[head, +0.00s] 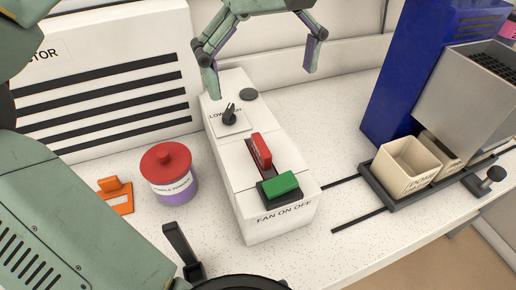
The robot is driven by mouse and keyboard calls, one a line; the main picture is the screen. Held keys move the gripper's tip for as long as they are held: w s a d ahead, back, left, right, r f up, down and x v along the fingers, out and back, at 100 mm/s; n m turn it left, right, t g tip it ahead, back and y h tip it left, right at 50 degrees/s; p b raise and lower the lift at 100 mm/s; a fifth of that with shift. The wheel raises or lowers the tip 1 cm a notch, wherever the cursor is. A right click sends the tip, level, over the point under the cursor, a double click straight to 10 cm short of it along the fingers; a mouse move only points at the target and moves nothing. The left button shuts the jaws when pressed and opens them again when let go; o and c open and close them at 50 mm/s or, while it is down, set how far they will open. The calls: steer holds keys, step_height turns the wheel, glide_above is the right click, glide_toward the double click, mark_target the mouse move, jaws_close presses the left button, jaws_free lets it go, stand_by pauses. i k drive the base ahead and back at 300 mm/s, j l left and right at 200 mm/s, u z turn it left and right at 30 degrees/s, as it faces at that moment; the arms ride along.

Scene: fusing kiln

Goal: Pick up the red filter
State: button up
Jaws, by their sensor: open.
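The red filter (261,150) appears to be the upright red slab in a dark slot on top of the white control box (248,213). A green switch (281,187) sits in front of it, above the label FAN ON OFF. My gripper (264,84) is open and empty. In the picture it is above and behind the red slab, over the far end of the white box. Its two fingers are spread wide and touch nothing that I can make out. How high it is above the box is hard to tell.
A black knob (230,116) stands up on the box. A jar with a red lid (167,162) and an orange piece (115,196) are at left. Cream bins (406,168) in a dark rack and a blue machine (412,70) are at right. The counter right of the box's far end is clear.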

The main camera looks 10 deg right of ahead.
mark_target(261, 168)
steer(key=k, duration=1)
